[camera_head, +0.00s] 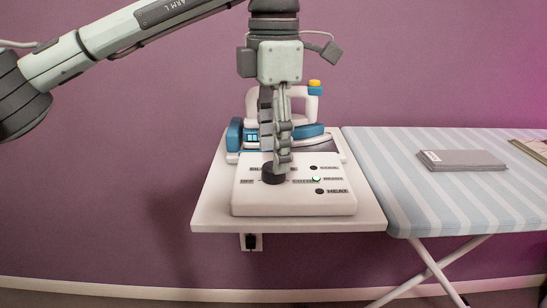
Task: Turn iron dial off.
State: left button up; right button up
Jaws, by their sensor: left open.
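The iron dial (272,178) is a dark round knob on the white control box (325,205) at the front of the iron's shelf. Printed words ring it, with OFF at its left; its pointer direction is hidden. My left gripper (276,168) comes down from above with its fingers pointing down at the dial. It is open, with fingertips at the knob; I cannot tell whether they touch it. The blue and white iron (310,108) with a yellow button stands behind the box, partly hidden by my gripper. My right gripper is out of view.
A striped ironing board (400,190) with a folded grey cloth (462,160) adjoins at right.

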aim_at(268, 177)
pick_arm(q)
notch_tip(268, 177, down, 3)
jog(key=shift+r, duration=0.15)
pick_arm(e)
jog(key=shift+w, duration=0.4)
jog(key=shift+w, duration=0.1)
pick_arm(q)
jog(key=c, duration=1.2)
jog(key=shift+o, duration=0.2)
jog(key=shift+n, duration=0.3)
